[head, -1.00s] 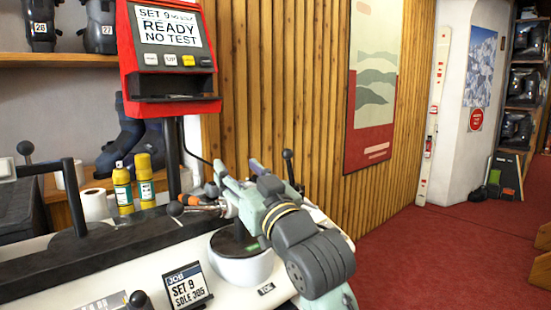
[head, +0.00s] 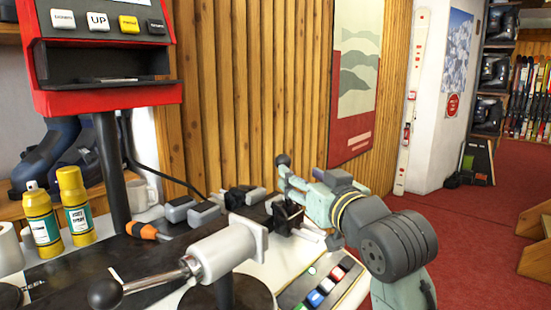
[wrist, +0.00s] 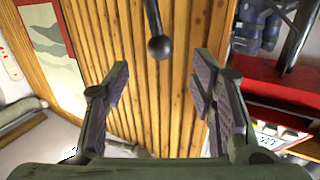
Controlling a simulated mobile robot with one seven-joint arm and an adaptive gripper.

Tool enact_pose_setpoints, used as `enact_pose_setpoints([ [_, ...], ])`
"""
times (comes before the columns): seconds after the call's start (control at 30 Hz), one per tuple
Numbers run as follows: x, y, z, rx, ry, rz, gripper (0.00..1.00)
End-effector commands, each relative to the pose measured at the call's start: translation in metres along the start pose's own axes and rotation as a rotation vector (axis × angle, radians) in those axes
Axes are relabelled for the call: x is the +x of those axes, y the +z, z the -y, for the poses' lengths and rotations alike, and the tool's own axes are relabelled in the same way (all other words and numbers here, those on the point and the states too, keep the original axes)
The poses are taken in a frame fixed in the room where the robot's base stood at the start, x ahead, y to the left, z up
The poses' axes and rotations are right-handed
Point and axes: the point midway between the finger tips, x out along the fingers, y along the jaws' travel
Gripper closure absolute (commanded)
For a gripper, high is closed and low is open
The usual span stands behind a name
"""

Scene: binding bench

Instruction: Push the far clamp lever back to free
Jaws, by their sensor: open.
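The far clamp lever (head: 283,160) is a dark rod with a black ball knob, standing up at the back of the bench by the slatted wall. A black clamp block (head: 288,215) sits below it. My gripper (head: 290,180) is open and close to this lever, its fingers partly overlapping the rod in the head view. In the wrist view the ball knob (wrist: 159,47) appears between and beyond my open, empty fingers (wrist: 158,85). I cannot tell whether a finger touches the lever.
A metal cylinder (head: 228,250) with a ball-ended lever (head: 105,294) stands in front. A red display unit (head: 105,65) on a black post rises at left, beside yellow bottles (head: 77,205). Coloured buttons (head: 325,287) line the bench's right front. Red carpet lies to the right.

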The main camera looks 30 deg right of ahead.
Motion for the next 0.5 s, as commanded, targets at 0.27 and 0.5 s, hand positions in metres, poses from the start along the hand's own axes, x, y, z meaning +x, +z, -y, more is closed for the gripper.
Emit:
enact_pose_setpoints([
  [0.27, 0.043, -0.002, 0.001, 0.001, -0.002, 0.002, 0.49],
  [0.5, 0.085, -0.002, 0.001, -0.001, -0.001, 0.001, 0.49],
])
